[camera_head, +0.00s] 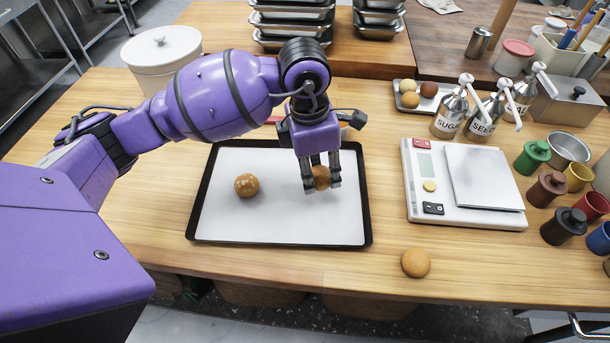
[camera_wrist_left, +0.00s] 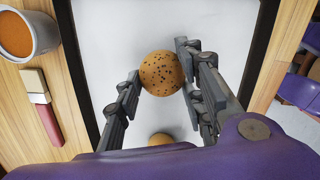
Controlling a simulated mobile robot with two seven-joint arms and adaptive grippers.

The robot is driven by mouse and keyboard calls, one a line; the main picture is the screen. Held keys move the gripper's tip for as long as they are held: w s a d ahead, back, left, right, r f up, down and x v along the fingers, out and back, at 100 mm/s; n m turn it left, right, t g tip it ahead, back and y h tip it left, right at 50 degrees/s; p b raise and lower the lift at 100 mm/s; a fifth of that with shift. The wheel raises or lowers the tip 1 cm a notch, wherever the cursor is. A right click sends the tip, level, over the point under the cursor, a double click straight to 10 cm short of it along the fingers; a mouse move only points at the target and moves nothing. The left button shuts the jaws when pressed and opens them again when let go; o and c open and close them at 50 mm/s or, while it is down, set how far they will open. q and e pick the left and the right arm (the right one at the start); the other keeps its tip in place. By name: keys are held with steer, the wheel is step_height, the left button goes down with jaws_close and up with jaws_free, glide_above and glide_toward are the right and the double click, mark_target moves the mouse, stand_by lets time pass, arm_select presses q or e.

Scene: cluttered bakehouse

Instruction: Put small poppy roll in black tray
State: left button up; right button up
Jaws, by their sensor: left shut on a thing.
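A small round brown roll with dark poppy specks (camera_head: 321,178) is between the fingers of my left gripper (camera_head: 322,186), over the right half of the black tray (camera_head: 282,243). My left gripper is shut on this roll, which also shows in the left wrist view (camera_wrist_left: 161,73). I cannot tell whether the roll touches the tray's white liner. A second brown roll (camera_head: 246,185) lies on the liner in the left half. It shows partly in the wrist view (camera_wrist_left: 160,138), cut off by my wrist. My right gripper is not in view.
A plain roll (camera_head: 416,263) lies near the table's front edge. A white scale (camera_head: 465,214) stands right of the tray, with pump bottles (camera_head: 454,108) behind. Behind the tray are a brush (camera_wrist_left: 43,112) and a bowl of orange-brown filling (camera_wrist_left: 28,36). A white pot (camera_head: 163,60) stands back left.

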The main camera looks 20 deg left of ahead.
mark_target(318, 180)
arm_select(q)
step_height(318, 180, down, 3)
steer(key=shift+f, duration=0.25)
steer(key=o, duration=0.8)
steer(key=shift+r, duration=0.1)
steer(key=shift+o, duration=0.2)
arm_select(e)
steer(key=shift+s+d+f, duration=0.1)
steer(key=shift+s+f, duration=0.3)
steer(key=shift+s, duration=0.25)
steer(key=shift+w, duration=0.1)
arm_select(q)
steer(key=shift+r, duration=0.55)
steer(key=r, duration=0.7)
steer(key=a+r, duration=0.1)
steer(key=r, duration=0.2)
steer(key=shift+s+r, duration=0.3)
steer(key=shift+s, duration=0.05)
steer(key=shift+s+a+r, duration=0.1)
steer(key=shift+r, duration=0.25)
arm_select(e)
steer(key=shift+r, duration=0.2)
